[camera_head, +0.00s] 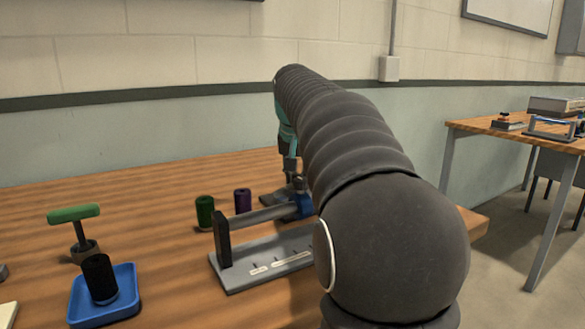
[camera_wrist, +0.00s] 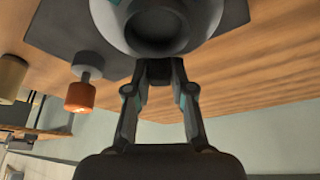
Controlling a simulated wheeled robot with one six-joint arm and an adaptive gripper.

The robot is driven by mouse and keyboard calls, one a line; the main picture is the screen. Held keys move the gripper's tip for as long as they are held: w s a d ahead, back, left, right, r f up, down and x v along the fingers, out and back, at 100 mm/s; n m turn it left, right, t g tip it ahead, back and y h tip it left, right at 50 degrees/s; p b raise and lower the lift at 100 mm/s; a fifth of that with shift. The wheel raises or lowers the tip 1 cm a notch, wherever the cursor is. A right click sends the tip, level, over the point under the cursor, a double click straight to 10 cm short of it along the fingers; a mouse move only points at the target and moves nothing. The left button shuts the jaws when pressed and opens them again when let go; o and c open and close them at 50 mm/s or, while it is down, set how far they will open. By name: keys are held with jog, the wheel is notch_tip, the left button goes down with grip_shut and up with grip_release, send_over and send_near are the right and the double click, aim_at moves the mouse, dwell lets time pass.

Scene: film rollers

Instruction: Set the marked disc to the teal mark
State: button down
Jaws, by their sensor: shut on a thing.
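The film roller stand has a grey base plate (camera_head: 262,275) with small marks and white labels, a dark upright at its left, and a grey roller (camera_head: 258,216). A blue part (camera_head: 302,205) shows at the roller's right end. My gripper (camera_head: 291,176) is at the far right end of the stand, mostly behind my arm. In the wrist view my gripper (camera_wrist: 160,72) is shut on a round grey part (camera_wrist: 160,28). I cannot tell if this part is the marked disc. No teal mark can be made out; much of the right end is hidden.
A green cylinder (camera_head: 205,213) and a purple cylinder (camera_head: 243,201) stand behind the stand. A blue tray (camera_head: 125,312) with a black cylinder (camera_head: 99,278) and a green-handled tool (camera_head: 74,213) are at left. The wrist view shows an orange cylinder (camera_wrist: 80,97) nearby.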

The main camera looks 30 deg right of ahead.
jog(key=shift+s+d+m+g+h+p, duration=0.15)
jog(key=shift+m+p, duration=0.1)
jog(key=shift+m, duration=0.3)
jog(key=shift+s+d+m+g+h+p, duration=0.1)
jog(key=shift+m+g+h+p, duration=0.1)
jog(key=shift+m, duration=0.35)
jog(key=c, duration=1)
grip_release()
jog(key=v, duration=1.2)
